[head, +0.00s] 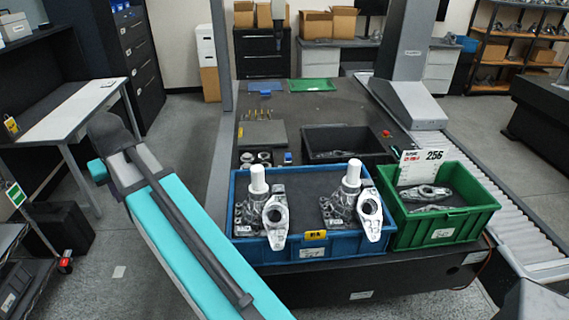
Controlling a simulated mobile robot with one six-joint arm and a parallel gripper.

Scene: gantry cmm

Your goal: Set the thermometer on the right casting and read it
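A blue crate (300,250) on the dark table holds metal castings, several of them shiny. A left casting (252,208) and a right casting (342,205) each have a white upright cylinder on top. A lighter flat metal part leans in front of each, reaching to the crate's front wall. I cannot pick out the thermometer for certain; a small yellow-black item (315,235) sits at the crate's front rim, perhaps only a label. A teal and grey arm link, mine, crosses the lower left.
A green crate (440,232) to the right holds another metal part and a white sign (421,166) reading 256. A black tray (345,143) and a grey plate (262,137) lie behind. A grey gantry column (405,45) and roller conveyor (515,220) stand at right.

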